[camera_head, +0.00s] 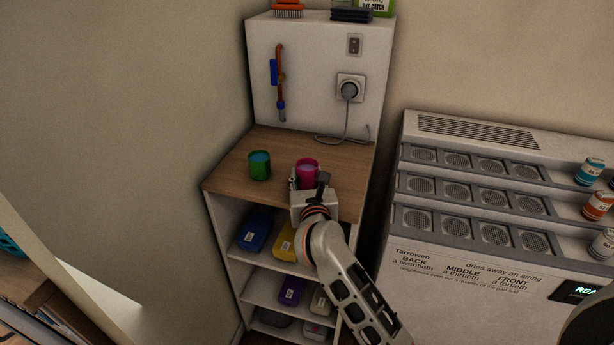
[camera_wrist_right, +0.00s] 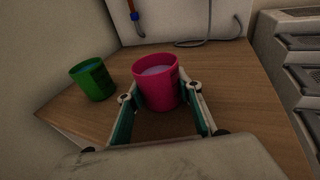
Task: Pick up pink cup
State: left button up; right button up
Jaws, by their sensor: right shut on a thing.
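The pink cup (camera_head: 307,168) stands upright on the wooden top of the shelf unit, with pale contents inside. It also shows in the right wrist view (camera_wrist_right: 157,84), between the two fingers. My right gripper (camera_head: 308,180) reaches in from the front and is shut on the pink cup, one finger on each side. It shows from close up in the right wrist view (camera_wrist_right: 162,97). I cannot tell any gap between the cup and the wooden top. My left gripper is not in view.
A green cup (camera_head: 260,166) stands left of the pink cup on the wooden top (camera_head: 233,170). A cord runs from a plug (camera_head: 349,89) on the back panel. Shelves below hold coloured cases. A white machine (camera_head: 480,240) with jars stands at right.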

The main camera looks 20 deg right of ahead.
jog(key=shift+r, duration=1.35)
notch_tip(320, 180, up, 17)
jog(key=p, duration=0.3)
jog(key=shift+r, duration=0.1)
dwell(0.6)
